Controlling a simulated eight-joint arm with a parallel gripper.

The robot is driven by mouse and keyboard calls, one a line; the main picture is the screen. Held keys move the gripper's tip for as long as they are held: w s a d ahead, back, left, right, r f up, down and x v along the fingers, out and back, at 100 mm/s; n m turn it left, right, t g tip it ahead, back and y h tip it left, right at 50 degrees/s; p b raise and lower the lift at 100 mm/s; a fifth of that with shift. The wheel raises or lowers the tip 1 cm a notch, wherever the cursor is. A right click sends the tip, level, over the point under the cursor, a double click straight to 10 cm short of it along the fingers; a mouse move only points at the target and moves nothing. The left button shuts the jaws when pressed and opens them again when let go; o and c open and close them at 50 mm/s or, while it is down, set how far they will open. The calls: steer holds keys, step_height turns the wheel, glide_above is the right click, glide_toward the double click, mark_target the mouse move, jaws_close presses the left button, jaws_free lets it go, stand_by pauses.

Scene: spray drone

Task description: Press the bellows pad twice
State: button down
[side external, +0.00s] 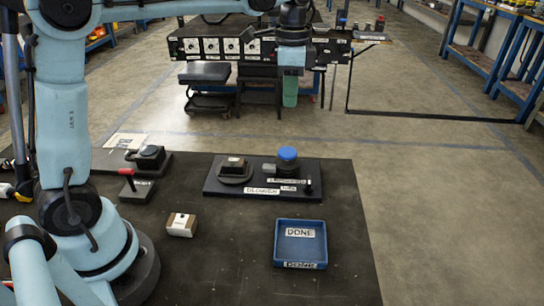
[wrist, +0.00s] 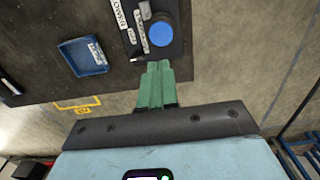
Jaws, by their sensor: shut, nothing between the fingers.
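A round blue pad (side external: 287,154) tops a dark, short cylinder on a black labelled board (side external: 222,190); it looks like the bellows pad, though its label is too small to read. The blue pad also shows from above in the wrist view (wrist: 162,34), just beyond my fingertips. My gripper (side external: 290,100) hangs high in the side view, pointing down, clearly apart from the pad. Its green fingers (wrist: 158,66) are together in the wrist view, with nothing between them.
A dark round fixture (side external: 234,170) stands left of the pad, and a small black lever or knob (side external: 308,187) stands close on its right. A blue DONE tray (side external: 300,225), a small box (side external: 182,224) and a red-handled tool (side external: 131,183) are also on the dark table.

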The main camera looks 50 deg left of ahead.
mark_target(288, 152)
stand_by(0.4)
steer(key=shift+r, duration=0.85)
step_height(288, 152, down, 14)
stand_by(0.3)
steer(key=shift+f, duration=1.05)
steer(key=shift+w+r, duration=0.1)
step_height(288, 152, up, 14)
stand_by(0.3)
